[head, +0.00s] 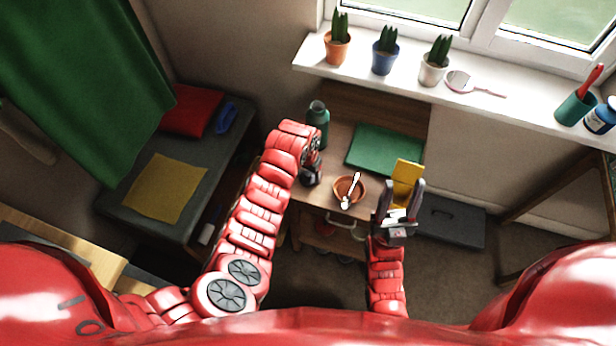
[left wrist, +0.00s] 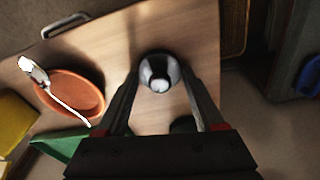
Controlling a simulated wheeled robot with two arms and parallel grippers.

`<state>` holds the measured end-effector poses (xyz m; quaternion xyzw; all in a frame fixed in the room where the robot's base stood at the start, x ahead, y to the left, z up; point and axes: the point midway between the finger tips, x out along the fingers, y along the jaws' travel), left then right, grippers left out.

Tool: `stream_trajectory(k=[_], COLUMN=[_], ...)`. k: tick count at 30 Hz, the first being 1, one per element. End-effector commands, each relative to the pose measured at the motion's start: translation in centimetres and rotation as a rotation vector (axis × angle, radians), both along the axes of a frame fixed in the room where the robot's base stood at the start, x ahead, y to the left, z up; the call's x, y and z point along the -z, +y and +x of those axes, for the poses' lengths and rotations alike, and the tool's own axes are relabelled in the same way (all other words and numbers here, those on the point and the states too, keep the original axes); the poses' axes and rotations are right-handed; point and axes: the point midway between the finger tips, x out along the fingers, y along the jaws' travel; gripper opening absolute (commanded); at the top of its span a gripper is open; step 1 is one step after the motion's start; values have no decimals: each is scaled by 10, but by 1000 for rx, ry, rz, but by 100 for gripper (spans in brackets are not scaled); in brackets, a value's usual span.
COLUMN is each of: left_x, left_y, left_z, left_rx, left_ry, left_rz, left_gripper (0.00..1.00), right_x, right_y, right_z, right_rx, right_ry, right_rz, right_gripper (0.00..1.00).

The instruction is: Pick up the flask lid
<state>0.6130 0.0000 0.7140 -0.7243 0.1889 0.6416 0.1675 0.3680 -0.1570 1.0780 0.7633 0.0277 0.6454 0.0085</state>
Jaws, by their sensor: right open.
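A small dark, shiny round thing with a pale centre, seemingly the flask lid (left wrist: 160,72), is on the desk in the left wrist view. My left gripper (head: 312,172) is at the desk's left side, in front of the flask. In the left wrist view its fingers are apart, one on each side of the round thing; contact cannot be told. My right gripper (head: 404,185) is open and empty at the desk's front right, near a yellow object (head: 408,168).
An orange dish (head: 339,192) holding a white object with a thin tail stands right of the left gripper. A green mat (head: 380,150) lies at the back of the desk. Potted plants stand on the windowsill (head: 500,101). A dark case (head: 455,222) is at right.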

Motion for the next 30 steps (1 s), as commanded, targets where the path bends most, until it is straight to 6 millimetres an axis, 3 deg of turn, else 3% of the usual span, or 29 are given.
stream_trajectory(k=[1,9,20,28,30], left_x=[0,0,-3,-30,-34], left_y=[0,0,0,0,-1], left_z=[0,0,1,2,-9], left_rx=[0,0,1,1,4], left_ry=[0,0,-2,-7,-2], left_rz=[0,0,-1,-4,0], left_gripper=[59,14,14,14,14], right_x=[0,0,2,16,17], right_y=[0,0,0,0,0], right_z=[0,0,0,0,0], right_rx=[0,0,0,0,0], right_ry=[0,0,0,0,0], right_rz=[0,0,0,0,0], right_gripper=[50,50,50,50,50])
